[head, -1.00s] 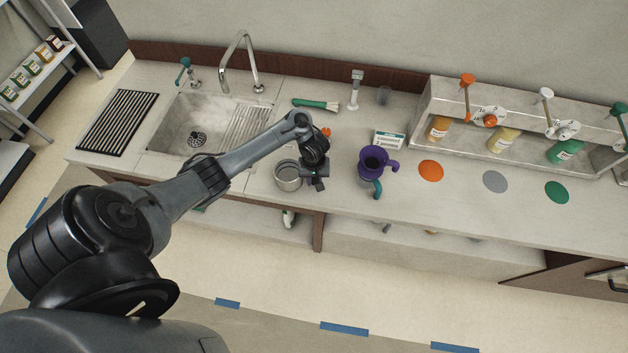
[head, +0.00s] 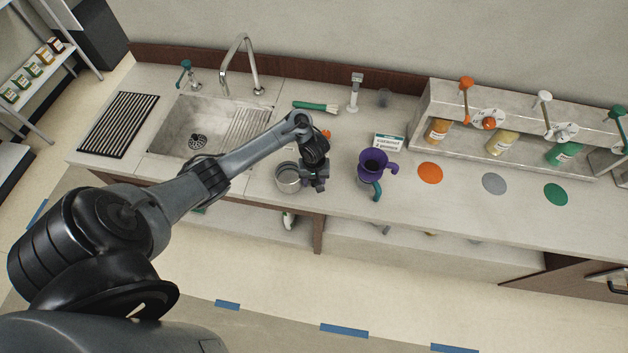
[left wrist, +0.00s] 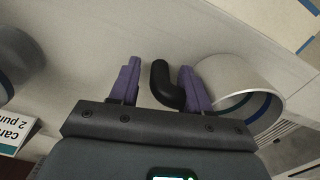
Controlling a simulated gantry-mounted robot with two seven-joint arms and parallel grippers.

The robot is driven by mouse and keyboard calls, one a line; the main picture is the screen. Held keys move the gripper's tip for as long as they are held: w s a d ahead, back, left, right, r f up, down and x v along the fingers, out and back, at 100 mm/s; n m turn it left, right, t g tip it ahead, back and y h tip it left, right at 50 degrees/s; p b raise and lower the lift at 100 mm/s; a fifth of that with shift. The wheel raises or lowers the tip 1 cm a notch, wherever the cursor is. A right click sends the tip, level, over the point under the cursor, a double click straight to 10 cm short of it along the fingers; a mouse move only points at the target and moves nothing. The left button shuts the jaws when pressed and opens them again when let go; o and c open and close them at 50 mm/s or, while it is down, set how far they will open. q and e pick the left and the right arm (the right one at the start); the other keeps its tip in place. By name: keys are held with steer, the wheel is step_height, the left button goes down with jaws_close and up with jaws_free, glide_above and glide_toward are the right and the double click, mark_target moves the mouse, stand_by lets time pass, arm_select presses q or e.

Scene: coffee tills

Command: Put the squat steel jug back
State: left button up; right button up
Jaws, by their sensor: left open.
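The squat steel jug (head: 289,181) stands on the counter in front of the sink's right side. It also shows at the right of the left wrist view (left wrist: 232,74), with its black handle (left wrist: 165,88) reaching toward my gripper. My left gripper (head: 319,187) is just right of the jug in the head view. In the left wrist view its purple fingers (left wrist: 160,72) are open, with the handle between them. A gap shows on the left side of the handle, while the right finger is close to it. My right gripper is not in view.
Orange (head: 430,173), grey (head: 494,184) and green (head: 556,194) discs lie further right, before the bottle dispensers. A small sign (head: 389,142) and the sink (head: 198,125) are behind.

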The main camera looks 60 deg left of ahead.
arm_select(q)
step_height(320, 180, up, 11)
steer(key=p, duration=0.9)
steer(key=s+d+r+m+t, duration=0.15)
steer(key=d+m, duration=0.25)
steer(key=d, duration=0.5)
steer(key=s+d+f+m+t, duration=0.1)
steer(key=d+m+t, duration=0.3)
steer(key=d, duration=0.5)
steer(key=s+d+r+m+g, duration=0.2)
steer(key=s+r+m, duration=0.3)
steer(key=s+r, duration=0.8)
steer(key=shift+s, duration=0.5)
